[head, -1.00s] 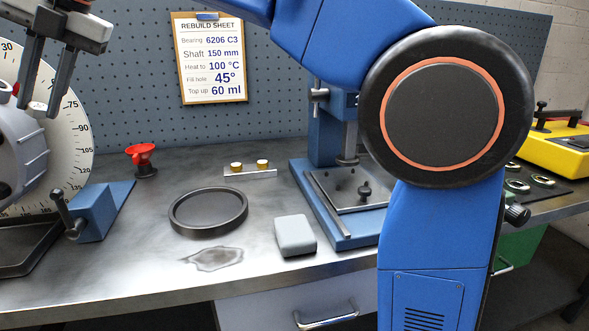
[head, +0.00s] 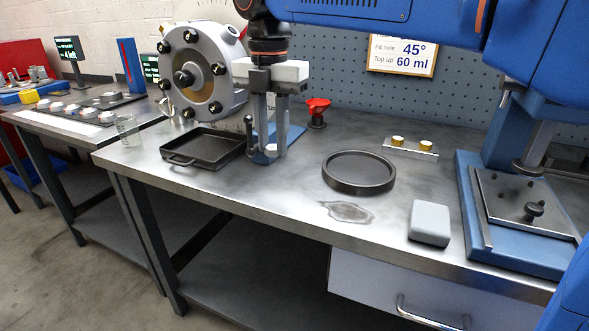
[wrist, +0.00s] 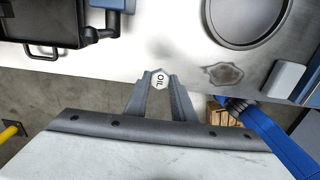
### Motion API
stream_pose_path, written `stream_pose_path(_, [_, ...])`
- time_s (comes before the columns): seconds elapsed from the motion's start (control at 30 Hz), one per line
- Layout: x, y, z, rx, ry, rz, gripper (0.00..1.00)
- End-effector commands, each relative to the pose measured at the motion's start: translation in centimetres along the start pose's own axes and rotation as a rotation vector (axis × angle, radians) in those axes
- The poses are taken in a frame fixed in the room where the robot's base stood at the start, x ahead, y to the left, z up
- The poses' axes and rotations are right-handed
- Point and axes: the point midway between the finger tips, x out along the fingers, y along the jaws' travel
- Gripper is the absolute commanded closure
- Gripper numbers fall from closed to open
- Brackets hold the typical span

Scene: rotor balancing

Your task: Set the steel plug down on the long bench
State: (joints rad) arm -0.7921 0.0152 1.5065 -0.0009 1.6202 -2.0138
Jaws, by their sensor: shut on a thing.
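The steel plug (wrist: 159,79) is a small hexagonal piece marked OIL, held between the fingertips in the wrist view. In the head view the plug (head: 270,150) shows as a pale bit at the finger ends. My gripper (head: 270,148) is shut on it and points down. It hangs in front of the blue clamp stand, right of the black tray, above the long bench (head: 265,190). In the wrist view my gripper (wrist: 159,82) has the plug over the bench's front edge. The gap below the plug cannot be judged.
A black square tray (head: 207,148), a round black dish (head: 358,173), a grey block (head: 430,223) and a blue press (head: 515,205) stand on the bench. A flanged housing (head: 200,75) is behind the tray.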

Motion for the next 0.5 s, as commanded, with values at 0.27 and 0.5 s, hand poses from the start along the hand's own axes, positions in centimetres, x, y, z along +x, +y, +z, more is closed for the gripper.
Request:
stream_pose_path(0.27, [3.7, 0.0, 0.0, -0.001, 0.001, -0.001, 1.00])
stream_pose_path(0.5, [5.5, 0.0, 0.0, -0.001, 0.002, -0.002, 1.00])
